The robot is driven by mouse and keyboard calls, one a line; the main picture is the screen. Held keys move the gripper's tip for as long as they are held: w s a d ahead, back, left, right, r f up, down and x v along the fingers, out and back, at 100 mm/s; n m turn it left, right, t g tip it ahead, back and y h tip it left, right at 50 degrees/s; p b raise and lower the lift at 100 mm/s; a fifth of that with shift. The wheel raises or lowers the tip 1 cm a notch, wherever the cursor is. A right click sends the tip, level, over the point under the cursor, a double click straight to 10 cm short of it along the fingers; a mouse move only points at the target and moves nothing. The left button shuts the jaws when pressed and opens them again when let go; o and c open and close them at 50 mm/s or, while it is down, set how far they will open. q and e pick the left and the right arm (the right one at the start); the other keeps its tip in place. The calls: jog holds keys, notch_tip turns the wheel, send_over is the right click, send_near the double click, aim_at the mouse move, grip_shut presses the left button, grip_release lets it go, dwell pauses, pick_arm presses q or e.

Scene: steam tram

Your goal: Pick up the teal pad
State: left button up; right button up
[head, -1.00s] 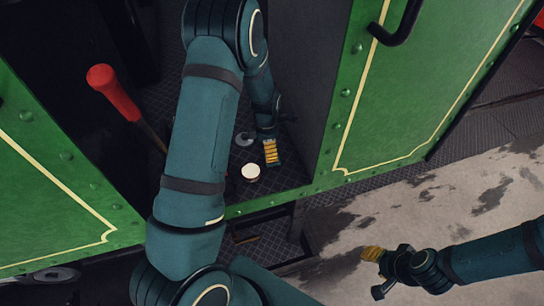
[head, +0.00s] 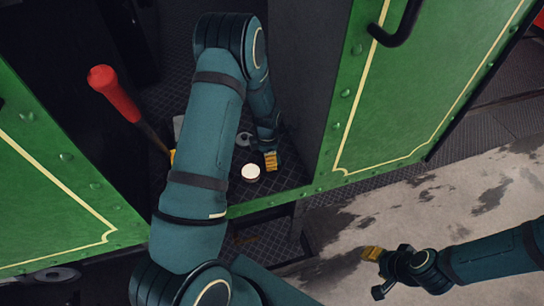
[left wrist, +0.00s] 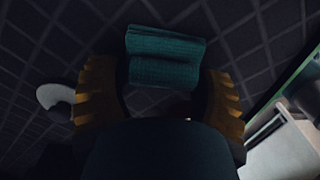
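The teal pad (left wrist: 165,58) lies on the dark ribbed floor in the left wrist view, looking folded or ridged. It sits between and slightly beyond the yellow fingertips of my left gripper (left wrist: 160,95). The fingers are apart, one on each side of the pad, and I cannot see contact. In the head view my left gripper (head: 270,160) is low in the cab doorway, and its own parts mostly hide the pad. My right gripper (head: 373,272) is open and empty over the pale, stained ground outside.
A round white-topped thing (head: 251,172) stands left of my left gripper, with a grey round part (head: 243,139) behind it. A red-handled lever (head: 115,93) rises at left. Green riveted panels (head: 425,80) flank the doorway. My left arm hides part of the floor.

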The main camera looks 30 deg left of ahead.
pick_arm(q)
jog(key=shift+r, duration=0.1)
dwell(0.3)
jog(key=shift+r, duration=0.55)
notch_tip(320, 180, up, 2)
jog(key=shift+r, duration=0.25)
jog(key=s+d, duration=0.3)
jog(key=s, duration=0.2)
jog(key=s+d, duration=0.3)
jog(key=s, duration=0.2)
jog(key=s+d, duration=0.4)
jog(key=s, duration=0.1)
jog(key=shift+d+f+b, duration=0.1)
jog(key=shift+f+b, duration=0.05)
jog(key=shift+b, duration=0.25)
jog(key=shift+c, duration=0.2)
jog(key=shift+o, duration=0.4)
jog(key=shift+w, duration=0.1)
jog(key=shift+c, duration=0.6)
